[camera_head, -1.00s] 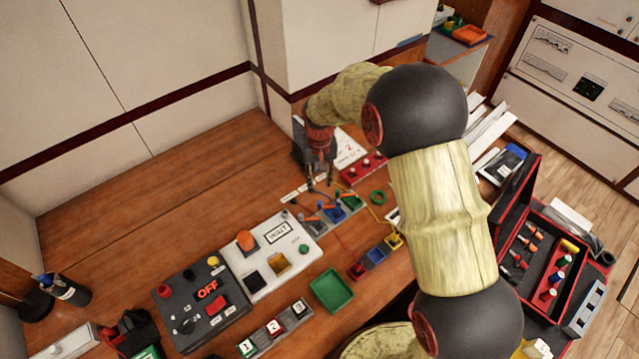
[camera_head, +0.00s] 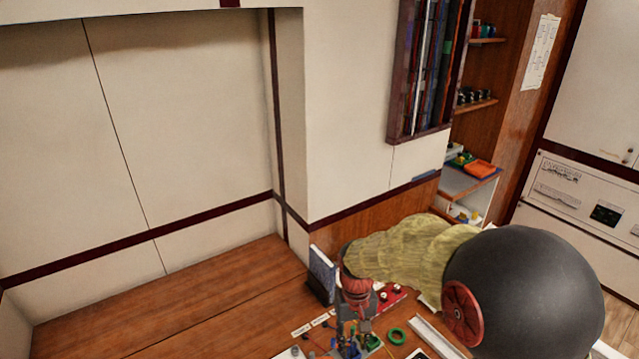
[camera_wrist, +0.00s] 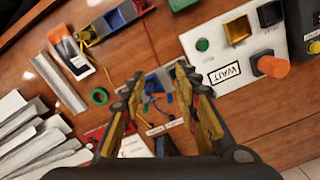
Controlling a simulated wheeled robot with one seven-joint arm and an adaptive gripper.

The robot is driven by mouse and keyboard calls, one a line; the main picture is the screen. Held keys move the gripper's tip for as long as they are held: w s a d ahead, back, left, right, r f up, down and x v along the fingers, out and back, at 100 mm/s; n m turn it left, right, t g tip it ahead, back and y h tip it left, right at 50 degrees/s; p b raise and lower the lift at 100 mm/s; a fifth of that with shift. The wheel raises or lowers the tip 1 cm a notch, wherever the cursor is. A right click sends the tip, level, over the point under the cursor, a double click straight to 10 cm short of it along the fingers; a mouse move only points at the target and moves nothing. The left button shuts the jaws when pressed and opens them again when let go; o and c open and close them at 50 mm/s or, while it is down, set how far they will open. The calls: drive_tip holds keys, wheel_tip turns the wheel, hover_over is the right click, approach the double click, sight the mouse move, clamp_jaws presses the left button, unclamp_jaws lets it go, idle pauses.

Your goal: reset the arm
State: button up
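My gripper (camera_head: 354,325) hangs over the bench at the lower middle of the head view, at the end of my arm. In the wrist view its two fingers (camera_wrist: 158,82) are spread apart, with nothing visible held between them. Below and between the fingers is a small row of coloured breaker-like parts (camera_wrist: 152,100) with thin wires. It partly shows under the gripper in the head view. Whether the fingers touch anything there I cannot tell.
A white panel (camera_wrist: 222,42) marked WAIT, with an orange knob (camera_wrist: 273,66), lies to the right in the wrist view. A green ring (camera_wrist: 98,97) and white strips (camera_wrist: 30,135) lie left. The wooden bench (camera_head: 190,295) is bare at left, below the wall (camera_head: 180,120).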

drive_tip(key=s+d+r+m+t, duration=0.1)
drive_tip(key=s+d+r+t, duration=0.2)
drive_tip(key=s+r, duration=0.6)
drive_tip(key=s+d+r+m+t, duration=0.1)
drive_tip(key=s+d+r+t, duration=0.2)
drive_tip(key=s+d+r, duration=0.4)
drive_tip(key=s+r, duration=0.3)
drive_tip(key=r, duration=0.3)
drive_tip(key=shift+s+d+t, duration=0.25)
drive_tip(key=shift+t, duration=0.05)
